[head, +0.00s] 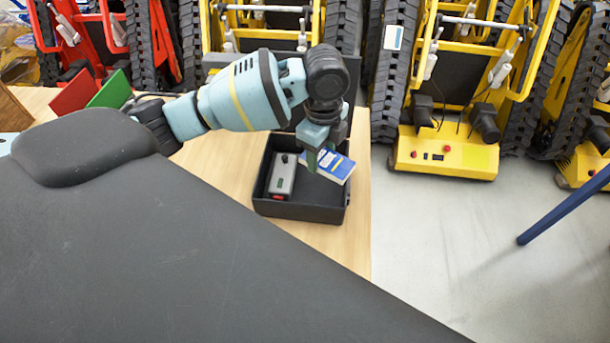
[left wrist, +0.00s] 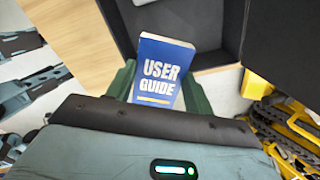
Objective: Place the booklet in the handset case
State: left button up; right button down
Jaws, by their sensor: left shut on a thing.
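The black handset case (head: 298,210) stands open on the wooden table. A grey handset (head: 282,175) with a red part lies in its left side. The blue booklet (head: 340,168) is in my left gripper (head: 318,160), over the right part of the case. The booklet looks tilted and overlaps the case's right rim; its exact height above the case floor is hard to tell. In the left wrist view the booklet (left wrist: 165,72), marked "USER GUIDE", sits between the green fingers, with the dark case interior (left wrist: 212,50) beyond it. My right gripper is not in view.
The case's dark raised lid (left wrist: 285,45) stands at the right in the left wrist view. Red and green panels (head: 110,90) stand at the table's left. The table (head: 350,240) ends just right of the case. Yellow tracked carriers (head: 445,155) stand beyond on the floor.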

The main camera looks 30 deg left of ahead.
aim_at(321, 181)
pick_arm(q)
jog(key=w+m, duration=0.1)
jog(key=m, duration=0.1)
jog(key=w+f+m, duration=0.1)
jog(key=m, duration=0.1)
jog(key=a+f+m, duration=0.1)
jog(key=m, duration=0.1)
jog(key=shift+w+f+m+b, duration=0.15)
jog(key=shift+w+m+b, duration=0.15)
jog(key=shift+w, duration=0.1)
jog(key=m, duration=0.2)
jog(key=w+f+m, duration=0.1)
jog(key=m, duration=0.1)
jog(key=w+a+f+m, duration=0.1)
jog(key=shift+m, duration=0.4)
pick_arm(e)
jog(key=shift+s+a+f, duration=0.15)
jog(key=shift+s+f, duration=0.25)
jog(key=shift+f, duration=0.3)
pick_arm(q)
notch_tip(321, 181, down, 9)
jog(key=shift+f+b, duration=0.15)
jog(key=shift+b, duration=0.4)
jog(key=shift+a+f, duration=0.1)
jog(key=shift+f, duration=0.2)
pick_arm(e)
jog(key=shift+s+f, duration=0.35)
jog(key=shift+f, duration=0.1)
pick_arm(q)
jog(key=shift+f, duration=0.2)
